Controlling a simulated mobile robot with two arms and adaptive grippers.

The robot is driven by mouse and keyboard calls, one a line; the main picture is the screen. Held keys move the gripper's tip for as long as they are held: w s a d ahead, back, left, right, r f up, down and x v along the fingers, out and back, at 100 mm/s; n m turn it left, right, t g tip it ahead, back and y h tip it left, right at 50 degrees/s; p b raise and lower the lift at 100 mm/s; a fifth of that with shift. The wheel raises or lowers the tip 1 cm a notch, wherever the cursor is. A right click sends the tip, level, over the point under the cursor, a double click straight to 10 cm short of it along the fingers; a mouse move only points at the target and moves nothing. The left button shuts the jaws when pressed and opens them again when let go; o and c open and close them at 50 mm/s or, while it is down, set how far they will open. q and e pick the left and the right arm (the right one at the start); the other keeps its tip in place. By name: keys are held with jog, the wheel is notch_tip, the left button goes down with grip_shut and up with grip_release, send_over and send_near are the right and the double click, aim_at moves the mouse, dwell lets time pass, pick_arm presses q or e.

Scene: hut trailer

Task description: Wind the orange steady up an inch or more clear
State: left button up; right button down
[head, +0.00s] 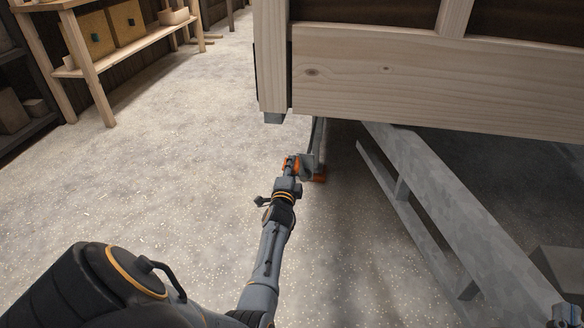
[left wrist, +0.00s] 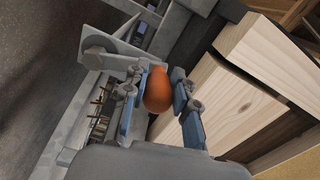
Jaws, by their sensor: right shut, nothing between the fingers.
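The orange steady (head: 320,178) stands low under the front corner of the timber hut, partly hidden by my left gripper and its own grey bracket. My left gripper (head: 291,170) is right at it. In the left wrist view, a rounded orange part (left wrist: 158,90) lies between the two fingers of my left gripper (left wrist: 160,85). The fingers are apart, one on each side of it, but I cannot tell whether they press on it. The steady's foot and its contact with the floor are not clear. My right gripper (head: 566,314) is shut and empty at the lower right edge.
The hut's wooden wall (head: 420,75) overhangs the steady. A grey metal chassis beam (head: 425,185) runs diagonally to the right of it. A wooden shelf (head: 125,45) with boxes stands at the back left. The speckled floor (head: 170,165) to the left is clear.

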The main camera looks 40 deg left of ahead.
pick_arm(q)
jog(key=o, duration=0.5)
jog(key=shift+s+a+f, duration=0.1)
jog(key=shift+f, duration=0.1)
jog(key=shift+c, duration=0.2)
jog(key=shift+r, duration=0.1)
jog(key=v, duration=1.2)
